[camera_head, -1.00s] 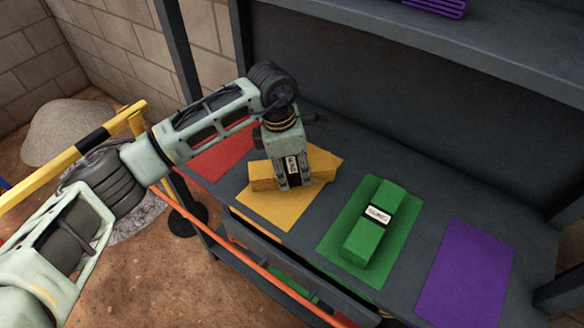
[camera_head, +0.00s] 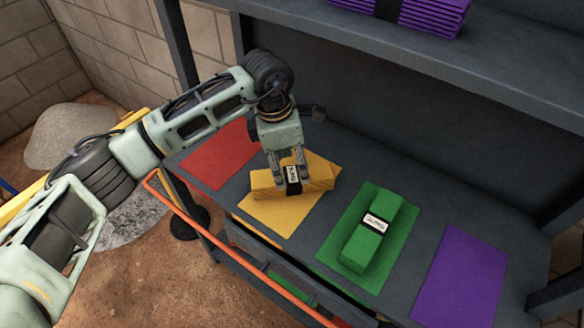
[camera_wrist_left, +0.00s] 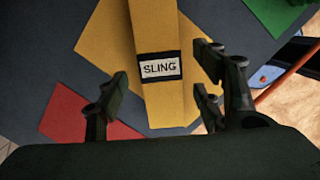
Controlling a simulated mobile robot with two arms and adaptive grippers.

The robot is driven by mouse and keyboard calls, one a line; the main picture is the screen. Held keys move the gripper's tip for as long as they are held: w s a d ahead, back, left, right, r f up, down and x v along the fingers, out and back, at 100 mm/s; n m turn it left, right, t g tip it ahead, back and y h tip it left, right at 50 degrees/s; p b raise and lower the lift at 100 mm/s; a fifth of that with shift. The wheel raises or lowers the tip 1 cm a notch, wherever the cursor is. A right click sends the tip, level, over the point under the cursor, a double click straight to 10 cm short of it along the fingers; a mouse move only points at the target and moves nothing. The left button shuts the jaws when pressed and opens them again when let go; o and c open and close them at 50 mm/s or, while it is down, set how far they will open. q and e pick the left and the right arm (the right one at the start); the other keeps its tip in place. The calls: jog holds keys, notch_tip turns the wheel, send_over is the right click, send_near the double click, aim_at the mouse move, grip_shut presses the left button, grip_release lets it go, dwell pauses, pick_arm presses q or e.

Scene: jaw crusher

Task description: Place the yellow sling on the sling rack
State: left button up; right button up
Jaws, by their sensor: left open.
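The yellow sling (camera_head: 312,178) is a folded block with a black band and a white label. It lies on the yellow mat (camera_head: 276,218) on the dark grey rack shelf (camera_head: 225,207), turned across the mat. My left gripper (camera_head: 288,180) is just above the sling's middle, pointing down. In the left wrist view the sling (camera_wrist_left: 158,100) runs between the spread fingers of the open left gripper (camera_wrist_left: 155,95), with its SLING label facing up. The right gripper is not in view.
A green sling (camera_head: 361,245) lies on a green mat (camera_head: 388,262). The red mat (camera_head: 213,158) and purple mat (camera_head: 461,280) are bare. Purple slings (camera_head: 430,15) are on the upper shelf (camera_head: 500,70). An orange rail (camera_head: 230,250) runs along the front.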

aim_at(285, 176)
pick_arm(q)
notch_tip(285, 176, up, 7)
jog(key=a+p, duration=0.1)
jog(key=p, duration=0.1)
jog(key=shift+f, duration=0.2)
